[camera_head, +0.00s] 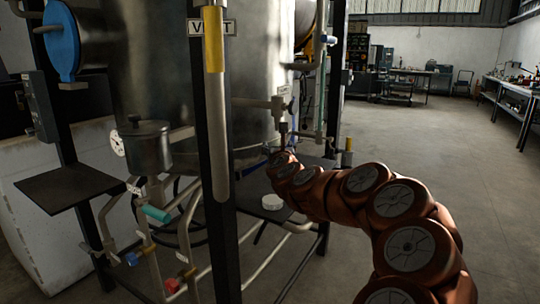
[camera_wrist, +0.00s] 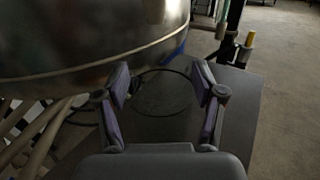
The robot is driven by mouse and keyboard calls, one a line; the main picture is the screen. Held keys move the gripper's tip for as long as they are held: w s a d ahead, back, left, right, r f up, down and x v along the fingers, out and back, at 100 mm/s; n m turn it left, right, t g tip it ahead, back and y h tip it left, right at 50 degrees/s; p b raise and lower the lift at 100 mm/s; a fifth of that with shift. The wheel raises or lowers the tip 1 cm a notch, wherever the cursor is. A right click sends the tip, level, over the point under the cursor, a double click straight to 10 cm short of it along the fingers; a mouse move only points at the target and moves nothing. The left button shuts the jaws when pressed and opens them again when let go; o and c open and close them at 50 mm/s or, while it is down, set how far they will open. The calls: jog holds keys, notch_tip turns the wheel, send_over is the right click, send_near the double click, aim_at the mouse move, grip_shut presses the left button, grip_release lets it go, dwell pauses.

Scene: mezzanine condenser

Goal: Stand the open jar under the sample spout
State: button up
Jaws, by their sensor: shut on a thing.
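In the wrist view, my gripper (camera_wrist: 165,100) is shut on a clear glass jar (camera_wrist: 163,92). Its round rim shows as a thin dark ring between the two purple-grey finger pads, and no lid shows on it. A dark shelf (camera_wrist: 232,108) lies below and to the right of the jar; I cannot tell whether the jar touches it. In the head view, a valve with a downward sample spout (camera_head: 283,128) comes off the tank's lower right, just above the end of my arm. My gripper and the jar are hidden there behind my wrist.
The steel tank (camera_head: 165,70) overhangs close by, and its lower edge fills the upper left of the wrist view. A dark post (camera_head: 215,180) and pipes (camera_head: 190,225) stand left of my arm. Open floor (camera_head: 440,140) lies right.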

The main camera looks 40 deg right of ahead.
jog(key=shift+w+d, duration=0.35)
jog(key=shift+w+f+b, duration=0.15)
jog(key=shift+f+b, duration=0.4)
jog(key=shift+f, duration=0.35)
jog(key=shift+w+f+b, duration=0.15)
jog(key=shift+f+b, duration=0.4)
jog(key=shift+f, duration=0.3)
jog(key=shift+f, duration=0.2)
jog(key=o, duration=1.3)
jog(key=shift+c, duration=0.2)
jog(key=shift+r, duration=0.2)
jog(key=shift+v, duration=6.05)
jog(key=shift+d, duration=0.1)
